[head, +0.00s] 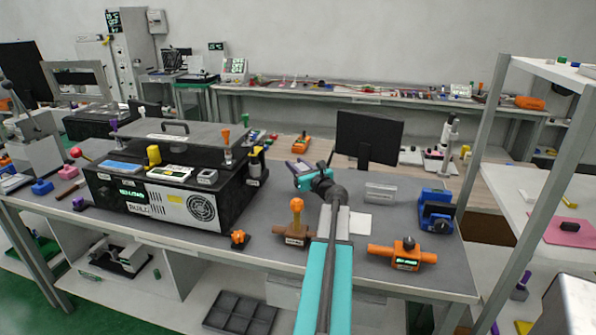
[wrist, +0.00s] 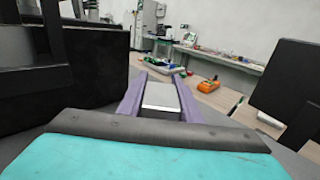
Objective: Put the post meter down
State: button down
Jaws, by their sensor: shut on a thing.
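My gripper (head: 302,167) is at the end of the teal arm, above the back part of the grey bench, right of the large black machine. In the wrist view its purple fingers (wrist: 160,84) are shut on a pale grey block (wrist: 161,97), which I take to be the post meter.
The black machine (head: 170,195) fills the bench's left. An orange lever (head: 297,212) on a brown base, an orange display device (head: 406,256) and a blue device (head: 436,212) stand nearer the front and right. A black monitor (head: 368,138) stands behind. Some grey bench is bare between them.

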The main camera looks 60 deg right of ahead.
jog(key=shift+f, duration=1.35)
jog(key=shift+f, duration=0.1)
jog(key=c, duration=1.3)
grip_release()
jog(key=shift+b+v, duration=0.7)
jog(key=shift+v, duration=5.3)
jog(key=shift+s, duration=0.15)
